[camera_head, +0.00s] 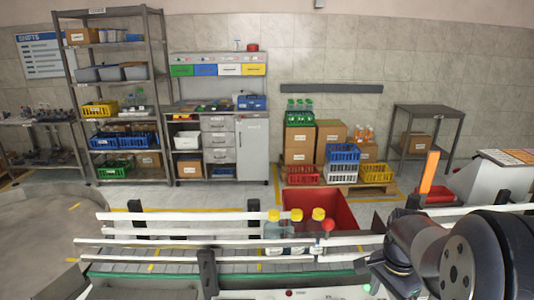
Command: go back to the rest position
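My arm reaches in from the lower right corner, with large dark round joints near the camera. The end of my arm, where my gripper (383,274) seems to be, is low on the right, over the near side of the conveyor (180,267). Its fingers cannot be made out, and nothing is seen held in it. Three bottles with yellow caps (295,215) stand upright in a row between the white rails of the conveyor, left of my arm and apart from it.
A red bin (340,208) stands behind the conveyor. An orange upright post (429,172) rises behind my arm. A pallet with crates (341,172) and boxes, a workbench (218,150) and a shelf rack (160,95) stand along the far wall. Floor between them and the conveyor is mostly clear.

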